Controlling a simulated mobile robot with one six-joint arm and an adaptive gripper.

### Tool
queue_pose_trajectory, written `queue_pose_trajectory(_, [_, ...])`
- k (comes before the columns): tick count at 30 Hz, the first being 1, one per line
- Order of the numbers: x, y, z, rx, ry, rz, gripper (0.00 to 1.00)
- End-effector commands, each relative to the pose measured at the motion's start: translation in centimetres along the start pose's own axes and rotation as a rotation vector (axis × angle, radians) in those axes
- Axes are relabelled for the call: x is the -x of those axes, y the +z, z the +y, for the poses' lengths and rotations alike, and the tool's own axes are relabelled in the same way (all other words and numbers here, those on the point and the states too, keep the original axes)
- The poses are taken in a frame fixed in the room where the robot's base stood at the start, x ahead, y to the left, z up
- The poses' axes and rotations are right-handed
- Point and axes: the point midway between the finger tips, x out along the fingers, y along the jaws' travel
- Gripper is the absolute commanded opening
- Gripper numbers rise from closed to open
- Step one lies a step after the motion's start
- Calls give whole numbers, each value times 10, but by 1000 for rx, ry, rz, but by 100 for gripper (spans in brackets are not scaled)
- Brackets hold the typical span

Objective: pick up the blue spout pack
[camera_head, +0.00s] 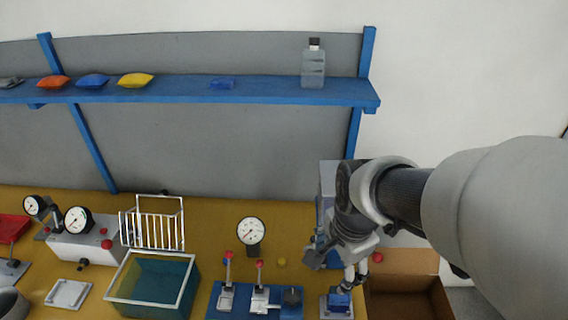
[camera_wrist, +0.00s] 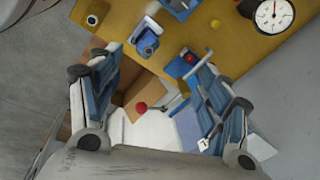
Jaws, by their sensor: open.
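A blue pillow-shaped pack (camera_head: 92,80), which looks like the blue spout pack, lies on the blue wall shelf (camera_head: 270,91) at the upper left. It lies between an orange-red pack (camera_head: 53,82) and a yellow pack (camera_head: 135,80). I cannot make out a spout on it. My gripper (camera_head: 335,268) is far to the right and lower, over the right end of the bench. In the wrist view my gripper (camera_wrist: 150,78) has its two blue-grey fingers wide apart, with nothing held between them. The blue pack is not in the wrist view.
The bench (camera_head: 215,205) holds gauges, levers, a white rack (camera_head: 160,224) and a teal tank (camera_head: 150,280). A cardboard box (camera_head: 405,265) stands at the right.

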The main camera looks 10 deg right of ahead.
Motion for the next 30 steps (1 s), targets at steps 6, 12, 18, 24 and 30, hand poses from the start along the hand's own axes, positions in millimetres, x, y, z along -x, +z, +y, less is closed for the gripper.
queue_pose_trajectory(6, [-85,-33,-5,-688,123,3,70])
queue_pose_trajectory(12, [-140,-51,1,-1131,187,39,70])
queue_pose_trajectory(18, [-160,-54,6,-1267,204,55,70])
queue_pose_trajectory(24, [-194,-51,12,-1273,208,56,70])
queue_pose_trajectory(30, [-220,-50,17,-1271,207,56,70])
